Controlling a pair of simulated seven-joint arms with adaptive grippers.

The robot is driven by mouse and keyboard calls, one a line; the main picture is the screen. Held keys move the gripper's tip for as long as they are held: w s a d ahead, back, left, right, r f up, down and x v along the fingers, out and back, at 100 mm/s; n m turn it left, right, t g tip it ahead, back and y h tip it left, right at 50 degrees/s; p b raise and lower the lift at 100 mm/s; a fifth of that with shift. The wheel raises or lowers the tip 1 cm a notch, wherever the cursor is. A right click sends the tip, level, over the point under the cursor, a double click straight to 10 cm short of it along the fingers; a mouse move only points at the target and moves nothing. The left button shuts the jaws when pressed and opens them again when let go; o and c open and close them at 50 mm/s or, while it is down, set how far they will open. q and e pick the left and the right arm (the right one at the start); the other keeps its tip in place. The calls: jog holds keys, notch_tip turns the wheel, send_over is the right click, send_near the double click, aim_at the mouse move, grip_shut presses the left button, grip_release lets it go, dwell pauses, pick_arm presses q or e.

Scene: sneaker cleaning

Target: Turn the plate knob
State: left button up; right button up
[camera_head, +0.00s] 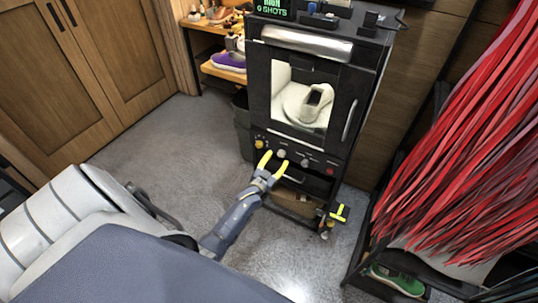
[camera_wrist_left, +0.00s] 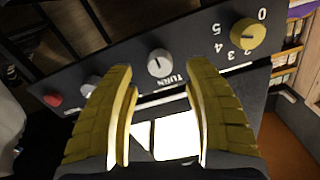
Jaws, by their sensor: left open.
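The black shoe-cleaning machine (camera_head: 345,125) has a front panel with a row of controls. A pale round knob (camera_head: 281,153) sits right of a yellow knob (camera_head: 259,144). In the left wrist view the pale knob (camera_wrist_left: 160,63) has the word TURN beside it, upside down. The yellow dial (camera_wrist_left: 248,34) shows numbers. My left gripper (camera_head: 273,161) is just in front of the panel. Its yellow fingers are open and empty, with the pale knob between the tips in the left wrist view; contact cannot be told. A white shoe (camera_head: 317,102) stands on a pale plate behind the window. My right gripper is not in view.
Another pale knob (camera_head: 304,162) and a red button (camera_head: 330,171) lie further right on the panel. A yellow-and-black item (camera_head: 338,214) is by the machine's lower right. Red strands (camera_head: 470,140) hang at right. Grey floor (camera_head: 150,140) is free at left.

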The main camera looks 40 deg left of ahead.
pick_arm(q)
jog(key=s, duration=0.8)
jog(key=shift+d, duration=0.45)
jog(key=s+d+f+g, duration=0.25)
jog(key=s+f, duration=0.25)
jog(key=f, duration=0.4)
jog(key=s+d+f+g+h, duration=0.1)
jog(key=s+d+f+g, duration=0.15)
jog(key=s+f, duration=0.45)
jog(key=s+d+f+g, duration=0.1)
jog(key=s+f+g, duration=0.25)
jog(key=f, duration=0.75)
jog(key=s+d+f+g, duration=0.2)
jog(key=s+f, duration=0.2)
jog(key=s, duration=0.8)
jog(key=s+d+f+m+g, duration=0.1)
jog(key=s+d+f+g, duration=0.2)
jog(key=s, duration=0.9)
jog(key=s+d+f+m+g+h, duration=0.1)
jog(key=s+d+f+g, duration=0.2)
jog(key=s+f, duration=0.4)
jog(key=s, duration=0.5)
jog(key=shift+s, duration=0.25)
jog(key=shift+d, duration=0.15)
